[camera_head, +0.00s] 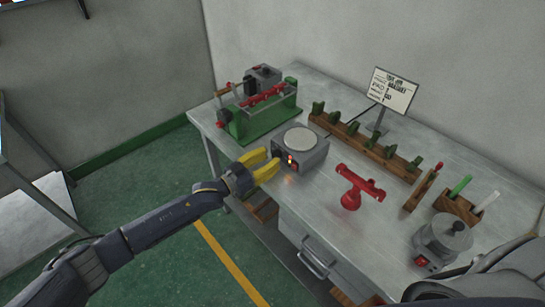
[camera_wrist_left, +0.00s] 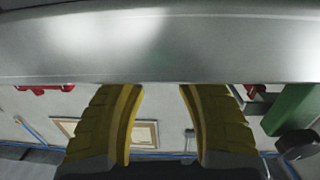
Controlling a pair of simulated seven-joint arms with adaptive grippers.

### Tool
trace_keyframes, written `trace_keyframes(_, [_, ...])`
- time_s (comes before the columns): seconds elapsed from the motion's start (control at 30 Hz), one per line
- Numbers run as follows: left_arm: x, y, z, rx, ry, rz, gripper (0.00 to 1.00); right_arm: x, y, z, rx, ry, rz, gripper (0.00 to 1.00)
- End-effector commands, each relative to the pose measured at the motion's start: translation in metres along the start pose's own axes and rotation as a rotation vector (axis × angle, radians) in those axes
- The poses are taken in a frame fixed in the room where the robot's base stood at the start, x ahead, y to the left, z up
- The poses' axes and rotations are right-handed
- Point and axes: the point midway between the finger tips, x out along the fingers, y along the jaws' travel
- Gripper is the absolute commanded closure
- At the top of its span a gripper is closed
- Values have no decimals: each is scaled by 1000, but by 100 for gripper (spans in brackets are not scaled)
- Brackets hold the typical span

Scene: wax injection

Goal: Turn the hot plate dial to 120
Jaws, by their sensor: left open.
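The hot plate (camera_head: 314,155) is a grey box with a pale round top, standing on the metal table near its front edge. Its front face has a small lit red-orange display. A dark shape between my fingertips looks like the dial (camera_head: 277,155), mostly hidden; its setting cannot be read. My left gripper (camera_head: 271,163) is open, its yellow fingers at the left of the hot plate's front. Contact with the dial cannot be told. In the left wrist view the open fingers (camera_wrist_left: 160,88) point at a broad grey metal surface, with an empty gap between them. My right gripper is not in view.
A green press-like fixture (camera_head: 262,122) with red parts stands behind and left of the hot plate. A red clamp-like piece (camera_head: 352,190) lies to the right. A wooden rack (camera_head: 372,143) and a sign (camera_head: 393,90) stand behind. A grey pot (camera_head: 442,240) is at front right.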

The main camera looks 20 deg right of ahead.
Motion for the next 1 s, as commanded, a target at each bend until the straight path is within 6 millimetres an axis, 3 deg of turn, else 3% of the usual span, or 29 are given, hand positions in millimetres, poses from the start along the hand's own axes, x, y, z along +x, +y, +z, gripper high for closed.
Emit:
trace_keyframes(0.3, [-57,-1,0,0,-1,-2,64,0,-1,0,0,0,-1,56])
trace_keyframes(0.5, [-84,-1,0,1,0,-1,64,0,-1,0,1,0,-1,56])
trace_keyframes(0.7, [-99,0,0,0,1,0,64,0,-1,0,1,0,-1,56])
trace_keyframes(1.0, [-103,0,0,1,1,-1,64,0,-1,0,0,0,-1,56])
